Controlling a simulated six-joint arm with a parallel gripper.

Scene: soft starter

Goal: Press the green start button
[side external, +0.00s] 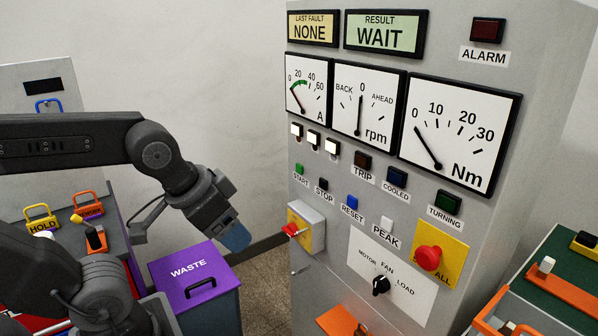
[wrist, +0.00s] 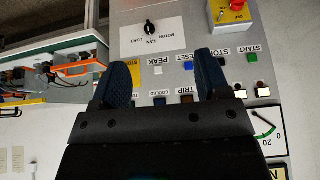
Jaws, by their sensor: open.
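The green start button (side external: 299,169) is at the left of the button row on the grey panel, above its START label. In the wrist view the green button (wrist: 252,57) is at the upper right, beside the right finger. My gripper (side external: 236,238) is in front of the panel, to the left of the button and lower in the side view, apart from it. Its two blue fingers (wrist: 160,80) are spread with nothing between them. The black stop button (side external: 323,184) is just right of the start button.
A yellow box with a red switch (side external: 306,228) sticks out below the start button. A red stop-all mushroom button (side external: 428,257) protrudes at the lower right. A purple waste bin (side external: 186,268) stands below my gripper. Gauges and displays fill the panel above; the result display (side external: 381,37) reads WAIT.

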